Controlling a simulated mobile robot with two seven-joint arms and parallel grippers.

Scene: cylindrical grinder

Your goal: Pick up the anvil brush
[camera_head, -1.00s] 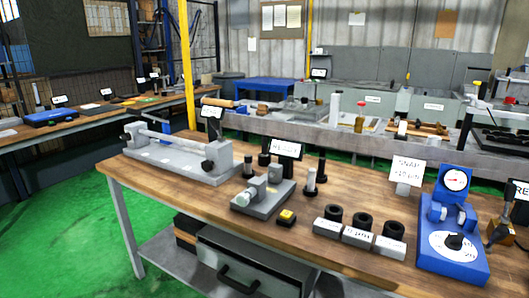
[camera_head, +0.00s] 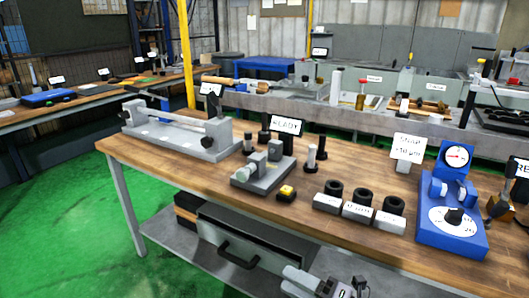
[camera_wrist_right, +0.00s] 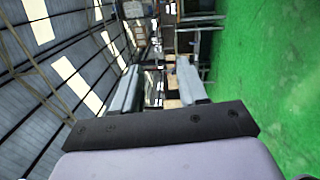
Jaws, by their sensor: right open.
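I cannot make out the anvil brush for certain. A small dark upright item on a brown block (camera_head: 497,207) stands at the right edge of the bench in the head view, partly cut off and too small to name. My right gripper (camera_head: 325,284) shows at the bottom of the head view, in front of and below the bench's front edge, away from the items. In the right wrist view its two pale fingers (camera_wrist_right: 157,88) stand apart with nothing between them. My left gripper is not in view.
The wooden bench (camera_head: 140,160) carries a grey bench fixture (camera_head: 175,140), a small grey fixture (camera_head: 262,172), a yellow-topped button (camera_head: 287,193), several black rings on labelled blocks (camera_head: 358,208) and a blue dial gauge (camera_head: 450,225). A grey drawer (camera_head: 245,240) sits below.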

